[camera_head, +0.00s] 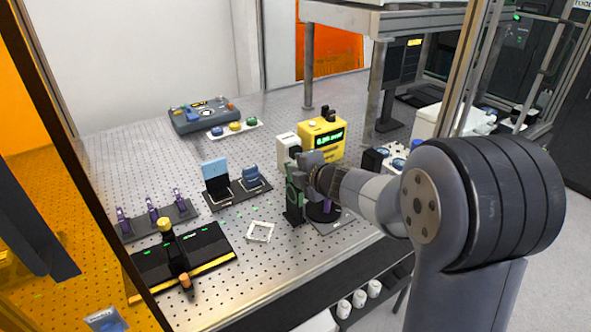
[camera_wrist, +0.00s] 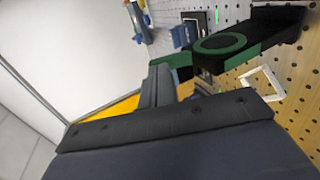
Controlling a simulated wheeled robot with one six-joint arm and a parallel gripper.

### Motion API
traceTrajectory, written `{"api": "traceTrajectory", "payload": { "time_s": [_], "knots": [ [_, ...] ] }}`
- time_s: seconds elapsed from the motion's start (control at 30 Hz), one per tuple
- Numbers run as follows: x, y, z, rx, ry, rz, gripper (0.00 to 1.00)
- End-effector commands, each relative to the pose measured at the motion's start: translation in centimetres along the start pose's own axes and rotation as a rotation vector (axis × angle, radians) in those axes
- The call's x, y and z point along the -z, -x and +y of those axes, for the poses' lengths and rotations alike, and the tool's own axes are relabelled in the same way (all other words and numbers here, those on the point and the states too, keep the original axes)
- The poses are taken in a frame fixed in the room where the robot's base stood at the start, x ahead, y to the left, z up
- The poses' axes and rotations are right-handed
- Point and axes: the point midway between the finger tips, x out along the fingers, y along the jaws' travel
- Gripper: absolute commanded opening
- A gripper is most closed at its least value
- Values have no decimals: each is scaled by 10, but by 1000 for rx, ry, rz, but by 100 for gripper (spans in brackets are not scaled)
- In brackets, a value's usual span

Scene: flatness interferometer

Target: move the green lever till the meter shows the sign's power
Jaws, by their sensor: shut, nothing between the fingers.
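The green lever (camera_head: 290,193) is part of a dark upright mount near the table's front right, and its lower part shows beside my gripper. In the wrist view a green ring and arm (camera_wrist: 218,43) sit on a black body. My gripper (camera_head: 303,170) is shut and empty, close against the lever's top in the head view; contact cannot be told. Its grey fingers (camera_wrist: 160,86) end just left of the green arm in the wrist view. The yellow meter (camera_head: 322,138) stands behind, its green digits too small to read surely. I cannot make out the sign.
A white block (camera_head: 288,146) stands beside the meter. A white square frame (camera_head: 261,231) lies left of the lever. Blue pieces on a black plate (camera_head: 237,191) and a black-yellow rail unit (camera_head: 185,258) are farther left. Bare perforated table lies between them.

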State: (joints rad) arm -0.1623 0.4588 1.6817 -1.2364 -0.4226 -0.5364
Motion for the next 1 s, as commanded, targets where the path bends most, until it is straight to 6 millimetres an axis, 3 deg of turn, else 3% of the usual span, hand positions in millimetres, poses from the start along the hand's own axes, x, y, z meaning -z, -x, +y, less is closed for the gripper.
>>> {"api": "traceTrajectory", "payload": {
  "time_s": [0.4,0.63,1.0],
  "knots": [
    [0,-4,0,0,1,0,0],
    [0,-17,2,0,0,0,0],
    [0,-15,1,0,0,0,0]
  ]
}}
